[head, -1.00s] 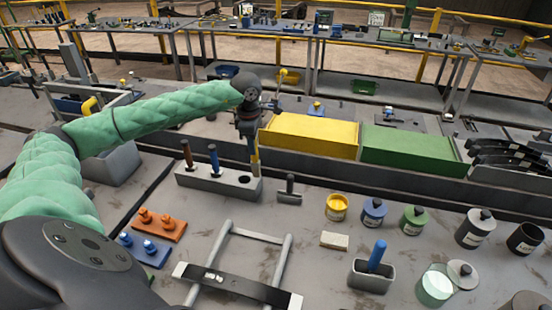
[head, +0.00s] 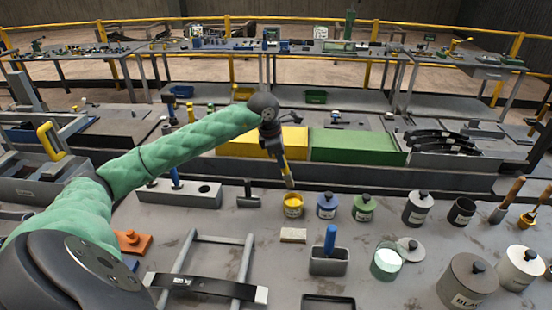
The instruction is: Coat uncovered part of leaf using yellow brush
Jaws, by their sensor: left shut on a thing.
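My left gripper (head: 277,149) is shut on the yellow brush (head: 287,173), which hangs bristles down, slightly tilted. The brush tip is just above and behind the open can of yellow paint (head: 293,206); I cannot tell whether it touches the rim. The leaf (head: 208,287) is a dark flat bar lying across a grey two-rail stand (head: 246,258), with a pale right end and small white marks near its left part. My right gripper is out of view.
Blue (head: 327,206) and green (head: 363,208) lidded cans stand right of the yellow can. A grey brush block (head: 205,193) is at left. A sponge (head: 293,235), a grey holder with a blue-handled tool (head: 329,262) and an open pale-green jar (head: 386,264) stand in front.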

